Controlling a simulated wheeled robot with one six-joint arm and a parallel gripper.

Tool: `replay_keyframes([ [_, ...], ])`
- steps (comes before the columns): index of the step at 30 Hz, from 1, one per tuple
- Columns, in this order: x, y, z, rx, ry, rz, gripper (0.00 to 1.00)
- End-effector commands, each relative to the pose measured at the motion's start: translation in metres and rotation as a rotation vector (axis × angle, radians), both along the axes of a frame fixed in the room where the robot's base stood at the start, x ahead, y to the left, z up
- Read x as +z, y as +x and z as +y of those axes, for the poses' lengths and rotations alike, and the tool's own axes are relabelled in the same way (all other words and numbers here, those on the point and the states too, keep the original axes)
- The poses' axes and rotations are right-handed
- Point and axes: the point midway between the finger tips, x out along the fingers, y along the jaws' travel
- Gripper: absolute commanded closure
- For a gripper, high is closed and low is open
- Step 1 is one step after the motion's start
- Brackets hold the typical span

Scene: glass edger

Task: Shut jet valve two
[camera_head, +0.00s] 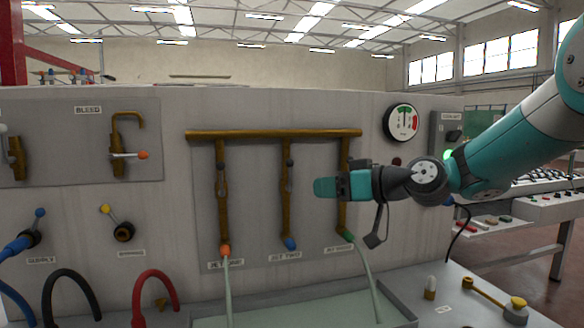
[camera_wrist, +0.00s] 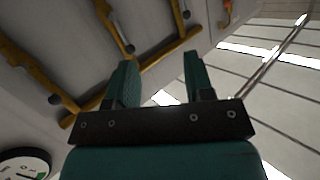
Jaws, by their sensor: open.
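The jet two valve (camera_head: 285,188) sits on the middle brass drop pipe, above a blue nozzle (camera_head: 290,244) and the JET TWO label. Its dark lever knob (camera_head: 289,163) points up, roughly along the pipe. No stream shows below that nozzle. My gripper (camera_head: 322,187) is to the right of this valve, apart from it in the picture, and in front of the jet three pipe. The jet three valve is hidden behind it. In the wrist view my gripper (camera_wrist: 160,80) is open and empty, with dark knobs on the pipes beyond, one probably the jet two knob (camera_wrist: 129,50).
Pale streams run from the orange jet one nozzle (camera_head: 225,251) and the green jet three nozzle (camera_head: 348,237) into a basin (camera_head: 400,305). A brass manifold (camera_head: 270,133) crosses above. A gauge (camera_head: 401,123) is at right. Coloured hoses stand at lower left.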

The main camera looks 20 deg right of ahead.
Motion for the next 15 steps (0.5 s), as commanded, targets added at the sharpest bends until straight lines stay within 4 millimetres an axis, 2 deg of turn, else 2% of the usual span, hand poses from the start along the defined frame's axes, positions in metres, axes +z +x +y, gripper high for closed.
replay_keyframes([
  [1,0.006,0.015,-0.025,-0.048,0.03,-0.065,0.52],
  [3,0.015,0.027,-0.046,-0.09,0.057,-0.133,0.52],
  [5,0.02,0.033,-0.054,-0.108,0.068,-0.167,0.52],
  [8,0.024,0.042,-0.053,-0.115,0.074,-0.181,0.52],
  [15,0.026,0.08,-0.024,-0.11,0.073,-0.177,0.52],
])
